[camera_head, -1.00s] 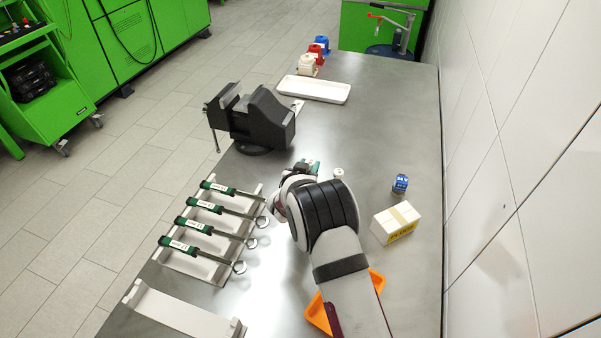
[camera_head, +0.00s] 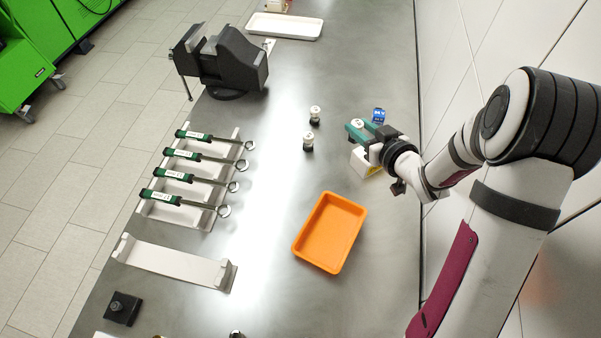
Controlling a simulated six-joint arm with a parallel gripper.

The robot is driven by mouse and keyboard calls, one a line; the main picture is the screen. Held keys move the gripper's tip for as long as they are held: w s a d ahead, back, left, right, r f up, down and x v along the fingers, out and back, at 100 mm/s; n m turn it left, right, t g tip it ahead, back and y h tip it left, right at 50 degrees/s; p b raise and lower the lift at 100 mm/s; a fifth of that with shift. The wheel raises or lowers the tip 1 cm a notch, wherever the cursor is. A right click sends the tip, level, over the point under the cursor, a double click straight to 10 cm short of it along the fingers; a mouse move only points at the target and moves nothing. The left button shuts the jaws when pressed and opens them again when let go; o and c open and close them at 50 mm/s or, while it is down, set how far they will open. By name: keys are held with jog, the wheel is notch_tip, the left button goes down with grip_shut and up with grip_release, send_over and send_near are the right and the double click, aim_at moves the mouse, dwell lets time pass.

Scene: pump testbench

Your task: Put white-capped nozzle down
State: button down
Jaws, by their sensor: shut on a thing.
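My gripper (camera_head: 359,130) is over the right side of the bench, shut on a white-capped nozzle (camera_head: 357,123) whose round white top shows between the green-tipped fingers. Its lower part is hidden, and I cannot tell whether it touches the bench. Two other white-capped nozzles stand upright on the bench to the left of my gripper, one farther back (camera_head: 315,114) and one nearer (camera_head: 308,141).
An orange tray (camera_head: 298,248) lies empty in front of the nozzles. A blue can (camera_head: 379,115) and a partly hidden white box (camera_head: 362,163) are close to my gripper. Wrenches on a rack (camera_head: 187,213) and a vise (camera_head: 225,62) stand left. The wall borders the right.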

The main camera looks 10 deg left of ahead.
jog(key=s+n+g+y, duration=0.2)
jog(key=s, duration=0.5)
jog(key=a+f, duration=0.2)
jog(key=a, duration=0.1)
jog(key=w+a+f, duration=0.1)
jog(key=a+f, duration=0.2)
jog(key=a, duration=0.1)
jog(key=a+f, duration=0.2)
jog(key=a, duration=0.2)
jog(key=shift+w+a+f, duration=0.15)
jog(key=shift+a+f, duration=0.05)
jog(key=shift+f, duration=2.05)
jog(key=shift+f, duration=0.15)
jog(key=c, duration=0.6)
grip_release()
jog(key=shift+o, duration=0.2)
